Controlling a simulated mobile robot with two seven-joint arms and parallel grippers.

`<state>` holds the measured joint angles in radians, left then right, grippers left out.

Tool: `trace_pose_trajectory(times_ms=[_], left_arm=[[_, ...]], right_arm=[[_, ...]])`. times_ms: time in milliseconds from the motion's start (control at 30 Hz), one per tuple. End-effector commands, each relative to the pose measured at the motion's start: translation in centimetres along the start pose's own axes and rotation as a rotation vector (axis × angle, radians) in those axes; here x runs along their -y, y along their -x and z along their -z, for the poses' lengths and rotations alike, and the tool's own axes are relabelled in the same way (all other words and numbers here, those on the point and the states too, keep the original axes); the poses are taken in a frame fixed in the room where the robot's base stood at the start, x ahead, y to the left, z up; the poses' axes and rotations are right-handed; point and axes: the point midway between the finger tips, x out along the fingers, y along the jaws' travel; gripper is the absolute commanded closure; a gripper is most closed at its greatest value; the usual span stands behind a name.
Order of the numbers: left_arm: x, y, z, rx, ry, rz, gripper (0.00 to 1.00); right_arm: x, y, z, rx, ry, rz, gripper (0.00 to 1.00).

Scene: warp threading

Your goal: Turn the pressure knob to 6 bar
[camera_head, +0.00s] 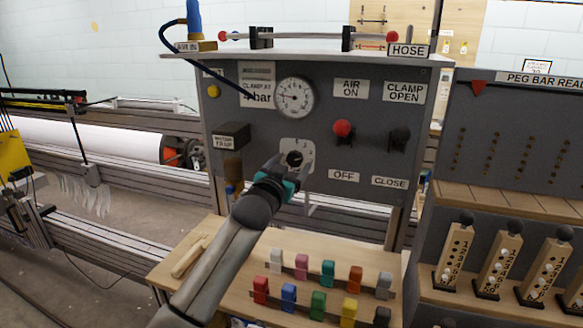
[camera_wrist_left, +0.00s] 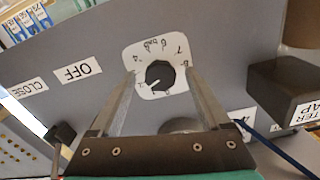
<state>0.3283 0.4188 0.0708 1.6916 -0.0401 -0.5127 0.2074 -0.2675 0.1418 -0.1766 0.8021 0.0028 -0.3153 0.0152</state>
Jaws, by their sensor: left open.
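The pressure knob (camera_head: 295,158) is a dark round knob on a white dial plate on the grey panel. In the left wrist view, which looks upside down, the knob (camera_wrist_left: 160,75) has a white pointer line, and "6 bar" is printed on its plate. My left gripper (camera_head: 290,167) is at the knob. In the wrist view its open fingers (camera_wrist_left: 160,80) stand on either side of the knob with gaps between; whether they touch it I cannot tell. The round pressure gauge (camera_head: 294,97) is above the knob; its reading is too small to tell. My right gripper is not in view.
A red knob (camera_head: 343,128) and a black knob (camera_head: 398,138) are right of the dial. A dark water trap box (camera_head: 230,135) sits left of it. Below, a wooden bench (camera_head: 240,300) carries several coloured clips. A peg rack (camera_head: 510,195) stands at right.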

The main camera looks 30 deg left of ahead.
Motion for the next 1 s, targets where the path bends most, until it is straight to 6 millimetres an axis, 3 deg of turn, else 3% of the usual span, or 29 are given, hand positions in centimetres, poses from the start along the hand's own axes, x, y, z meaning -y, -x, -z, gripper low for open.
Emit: trace_pose_trajectory(times_ms=[433,1000], left_arm=[[0.03,-0.67,0.05,0.0,-0.001,0.0,0.21],[0.01,-0.65,0.02,0.0,-0.001,0.0,0.85]], right_arm=[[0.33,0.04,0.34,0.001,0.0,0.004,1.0],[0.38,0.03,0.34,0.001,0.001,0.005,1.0]])
